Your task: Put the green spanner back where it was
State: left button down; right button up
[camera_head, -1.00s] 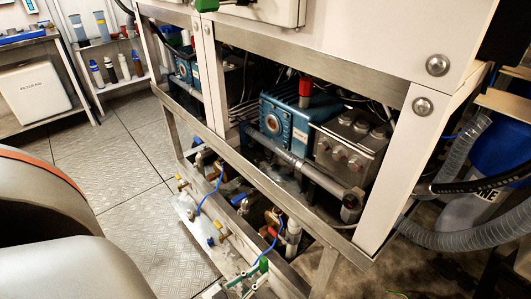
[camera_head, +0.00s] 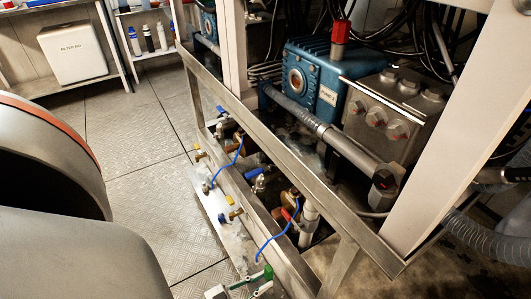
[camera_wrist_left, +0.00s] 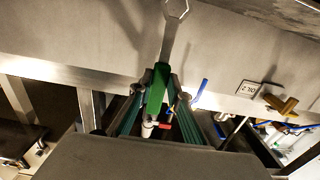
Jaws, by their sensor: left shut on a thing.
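The green spanner (camera_wrist_left: 156,92) is in the left wrist view, with its green handle between my left gripper's fingers (camera_wrist_left: 155,84). Its bare metal shank and ring end (camera_wrist_left: 175,10) point away from the gripper, in front of a pale grey surface. My left gripper is shut on the handle. In the head view, my left gripper (camera_head: 241,284) shows only in part at the bottom edge, with green pieces beside the frame's lower rail. I cannot tell there which green is spanner and which is finger. My right gripper is out of view.
A steel frame rail (camera_head: 285,145) crosses before the blue pump (camera_head: 313,80) and grey pump head (camera_head: 385,120). Valves and blue tubes crowd the lower rail. In the left wrist view, a brass valve (camera_wrist_left: 282,104) and small label (camera_wrist_left: 249,88) lie right. Open floor (camera_head: 150,150) lies left.

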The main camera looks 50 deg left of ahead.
pick_arm(q)
jog(key=shift+w, duration=0.15)
jog(key=c, duration=2.2)
grip_release()
jog(key=shift+f, duration=0.15)
jog(key=o, duration=0.3)
jog(key=s, duration=1.2)
jog(key=shift+a, duration=0.45)
jog(key=shift+r, duration=0.2)
